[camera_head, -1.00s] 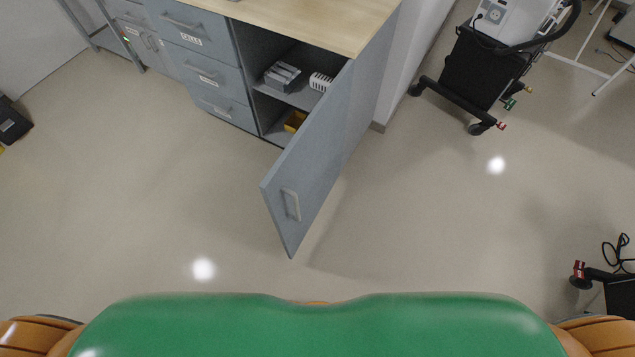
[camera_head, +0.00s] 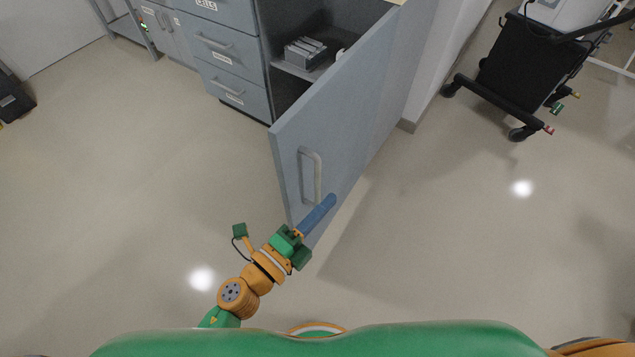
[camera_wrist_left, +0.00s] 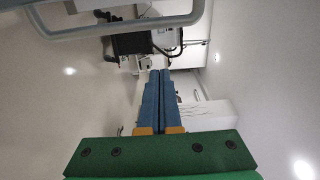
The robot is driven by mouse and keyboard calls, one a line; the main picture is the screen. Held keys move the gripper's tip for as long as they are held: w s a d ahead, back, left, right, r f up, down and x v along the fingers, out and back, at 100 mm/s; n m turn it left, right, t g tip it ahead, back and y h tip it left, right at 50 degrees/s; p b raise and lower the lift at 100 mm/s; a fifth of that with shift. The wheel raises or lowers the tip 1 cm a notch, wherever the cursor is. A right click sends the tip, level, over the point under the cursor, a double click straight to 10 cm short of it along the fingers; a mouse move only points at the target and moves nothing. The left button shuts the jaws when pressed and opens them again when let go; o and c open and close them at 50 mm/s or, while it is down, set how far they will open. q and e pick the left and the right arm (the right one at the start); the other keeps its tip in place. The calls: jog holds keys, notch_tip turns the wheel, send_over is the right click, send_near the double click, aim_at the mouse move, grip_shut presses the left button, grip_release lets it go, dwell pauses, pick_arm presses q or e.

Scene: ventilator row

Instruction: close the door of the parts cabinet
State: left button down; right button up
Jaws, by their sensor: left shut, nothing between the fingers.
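The grey door (camera_head: 345,125) of the parts cabinet stands wide open, its hinge side at the right of the cabinet opening and its free edge toward me. Its pale handle (camera_head: 318,178) is on the face turned to me. My left gripper (camera_head: 331,200) is shut and empty, its blue fingers in front of the lower door, just below and right of the handle. I cannot tell whether they touch the door. In the left wrist view the shut fingers (camera_wrist_left: 160,73) point ahead, and a grey bar that looks like the handle (camera_wrist_left: 125,29) crosses the top left. My right gripper is not seen.
Grey boxes (camera_head: 305,53) sit on a shelf inside the cabinet. A drawer unit (camera_head: 228,65) adjoins it at the left. A black wheeled cart (camera_head: 515,65) stands at the right. The floor on both sides of the door is clear.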

aim_at(319, 185)
pick_arm(q)
jog(key=w, duration=0.5)
jog(key=shift+a+f, duration=0.1)
jog(key=shift+a, duration=0.25)
